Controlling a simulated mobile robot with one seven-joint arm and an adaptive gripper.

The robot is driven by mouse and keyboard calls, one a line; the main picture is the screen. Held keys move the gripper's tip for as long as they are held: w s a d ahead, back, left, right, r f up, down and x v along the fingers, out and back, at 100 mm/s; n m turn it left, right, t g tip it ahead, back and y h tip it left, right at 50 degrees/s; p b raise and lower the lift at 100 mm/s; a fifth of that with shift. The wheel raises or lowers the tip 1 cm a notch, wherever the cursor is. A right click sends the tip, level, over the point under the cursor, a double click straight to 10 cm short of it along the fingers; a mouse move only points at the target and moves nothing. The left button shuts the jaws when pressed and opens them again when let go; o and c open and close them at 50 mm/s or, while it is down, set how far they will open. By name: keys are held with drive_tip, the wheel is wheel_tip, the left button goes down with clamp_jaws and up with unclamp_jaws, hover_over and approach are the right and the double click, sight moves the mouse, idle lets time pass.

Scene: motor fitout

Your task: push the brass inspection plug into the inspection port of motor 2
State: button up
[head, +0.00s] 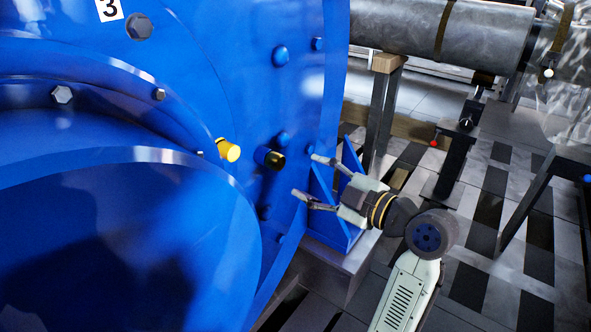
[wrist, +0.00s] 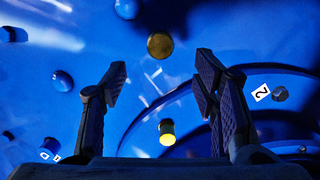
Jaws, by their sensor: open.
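A round brass face, which looks like the plug (wrist: 159,46), shows on the blue motor wall in the wrist view, ahead of and between my fingertips. In the head view it appears as a dark short cylinder with a brass-tinted end (head: 270,159), standing out from the blue motor (head: 190,60). I cannot tell how deep it sits, and the port's rim is not distinct. My gripper (head: 308,177) is open and empty, to the right of the plug and apart from it, with its fingers (wrist: 162,82) pointing at the wall.
A yellow cylinder (head: 229,150) sticks out left of the plug; it also shows in the wrist view (wrist: 167,132). Bolt heads (head: 280,56) stud the wall. A large curved blue rim (head: 150,156) bulges out at left. A blue bracket (head: 335,222) stands behind my gripper.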

drive_tip(key=shift+v, duration=1.6)
